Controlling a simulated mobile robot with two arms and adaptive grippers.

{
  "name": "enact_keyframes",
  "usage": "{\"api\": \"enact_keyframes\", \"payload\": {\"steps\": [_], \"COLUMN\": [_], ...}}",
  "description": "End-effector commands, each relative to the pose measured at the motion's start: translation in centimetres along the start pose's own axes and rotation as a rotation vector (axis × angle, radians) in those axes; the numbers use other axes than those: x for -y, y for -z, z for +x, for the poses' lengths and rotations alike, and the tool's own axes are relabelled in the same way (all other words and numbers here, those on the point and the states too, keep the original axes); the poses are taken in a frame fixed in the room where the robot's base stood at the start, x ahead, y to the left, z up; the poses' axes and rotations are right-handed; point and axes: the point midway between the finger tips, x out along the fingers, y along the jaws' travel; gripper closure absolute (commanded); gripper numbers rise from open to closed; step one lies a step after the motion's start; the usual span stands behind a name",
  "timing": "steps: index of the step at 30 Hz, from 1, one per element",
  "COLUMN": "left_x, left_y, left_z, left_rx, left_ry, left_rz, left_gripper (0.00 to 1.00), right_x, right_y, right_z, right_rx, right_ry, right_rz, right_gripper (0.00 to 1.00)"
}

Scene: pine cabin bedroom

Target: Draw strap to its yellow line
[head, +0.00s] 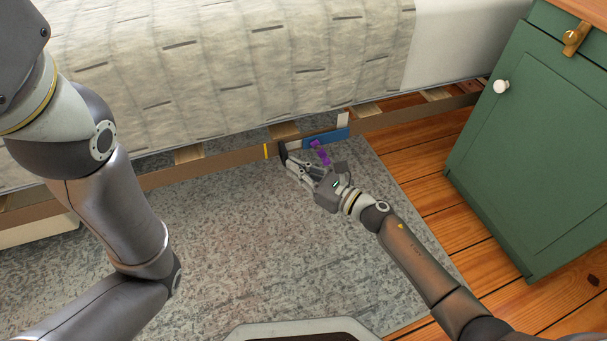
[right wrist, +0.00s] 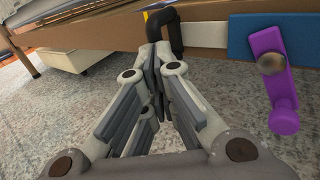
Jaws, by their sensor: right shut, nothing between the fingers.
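A yellow line (head: 266,151) marks the brown bed rail. A black loop (right wrist: 166,28), which looks like the strap's pull end, sits at the rail beside the yellow line (right wrist: 158,16). A pale strip (head: 294,144) runs from near the loop toward a blue block (head: 325,138). A purple lever (right wrist: 270,75) with a round knob hangs from the blue block. My right gripper (right wrist: 156,62) is shut and empty, its fingertips just below and in front of the loop. I cannot tell whether they touch it. My left arm shows, but its gripper is out of view.
The bed (head: 220,60) with a pale quilt stands above the rail. A green cabinet (head: 530,140) with a white knob is at the right. A grey rug (head: 260,240) covers the floor in front, with bare wooden boards (head: 440,215) to the right.

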Motion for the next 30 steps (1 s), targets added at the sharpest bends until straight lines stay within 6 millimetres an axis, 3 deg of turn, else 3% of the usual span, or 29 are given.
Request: {"api": "enact_keyframes", "payload": {"steps": [8, 17, 30], "left_x": [0.0, 0.0, 0.1], "left_y": [0.0, 0.0, -0.1], "left_z": [0.0, 0.1, 0.1], "left_rx": [0.000, -0.001, 0.003], "left_ry": [0.000, -0.001, 0.002], "left_rz": [0.000, 0.000, 0.000], "left_gripper": [0.57, 0.57, 0.57], "right_x": [-0.1, -3.3, -3.2], "right_y": [0.0, -0.1, 0.0], "right_z": [0.1, 2.2, 1.4], "right_rx": [0.000, 0.001, 0.000], "right_ry": [-0.001, -0.002, 0.000], "right_rz": [0.001, 0.001, 0.000], "right_gripper": [1.00, 1.00, 1.00]}}
